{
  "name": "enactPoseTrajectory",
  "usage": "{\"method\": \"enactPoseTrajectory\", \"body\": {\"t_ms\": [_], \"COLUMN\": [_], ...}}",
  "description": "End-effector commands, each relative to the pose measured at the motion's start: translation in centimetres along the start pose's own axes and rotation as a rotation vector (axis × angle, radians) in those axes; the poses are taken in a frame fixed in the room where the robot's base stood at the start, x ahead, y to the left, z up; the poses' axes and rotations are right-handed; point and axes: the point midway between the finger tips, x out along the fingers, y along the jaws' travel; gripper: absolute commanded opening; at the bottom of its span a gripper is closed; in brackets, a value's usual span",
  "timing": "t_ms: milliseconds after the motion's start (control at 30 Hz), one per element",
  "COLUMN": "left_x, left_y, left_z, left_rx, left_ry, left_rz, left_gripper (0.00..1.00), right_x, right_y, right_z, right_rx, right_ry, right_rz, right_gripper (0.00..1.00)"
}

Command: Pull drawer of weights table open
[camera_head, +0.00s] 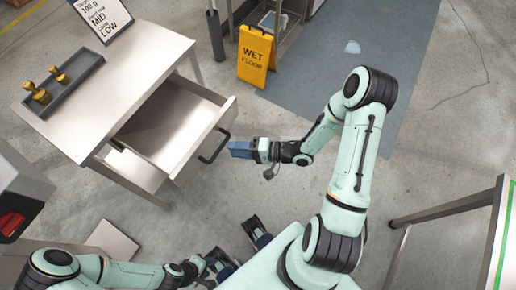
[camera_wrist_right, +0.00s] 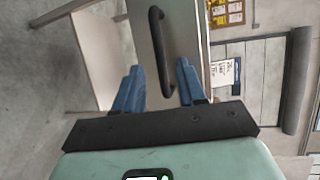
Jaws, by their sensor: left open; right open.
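The weights table (camera_head: 122,75) stands at the upper left in the head view. Its drawer (camera_head: 165,128) is out of the table, showing a bare interior. The drawer's dark bar handle (camera_head: 215,147) faces my right gripper (camera_head: 232,149), which is open, with blue fingers, just right of it. In the right wrist view, the handle (camera_wrist_right: 155,45) lies ahead on the drawer front (camera_wrist_right: 187,30). Its near end appears between the open fingers (camera_wrist_right: 158,68); contact cannot be told. My left gripper (camera_head: 237,244) is open and empty, low near my base, away from the drawer.
A tray with brass weights (camera_head: 60,84) and a sign (camera_head: 103,17) are on the table. A yellow wet-floor sign (camera_head: 256,56) stands behind my right gripper. Another table (camera_head: 450,207) is at right. A grey-and-red device (camera_head: 20,195) is at the left edge.

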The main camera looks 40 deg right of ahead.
Motion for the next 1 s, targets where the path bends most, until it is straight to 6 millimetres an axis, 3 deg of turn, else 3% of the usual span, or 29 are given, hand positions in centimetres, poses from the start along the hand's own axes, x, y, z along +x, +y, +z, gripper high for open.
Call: {"method": "enactPoseTrajectory", "body": {"t_ms": [200,400,1000], "left_x": [-0.4,-0.5,-0.5], "left_y": [0.1,0.2,0.2], "left_z": [0.0,0.0,0.0], "left_rx": [0.0,0.001,0.001], "left_ry": [0.001,0.002,0.002], "left_rz": [0.0,0.001,0.001], "left_gripper": [0.43,0.43,0.43], "right_x": [-4.7,-6.8,-7.2], "right_y": [-0.1,-0.1,0.0], "right_z": [-0.1,-0.1,0.0], "right_rx": [0.0,-0.001,0.0], "right_ry": [0.005,0.001,0.0], "right_rz": [0.001,0.0,-0.001], "right_gripper": [0.4,0.4,0.4]}}
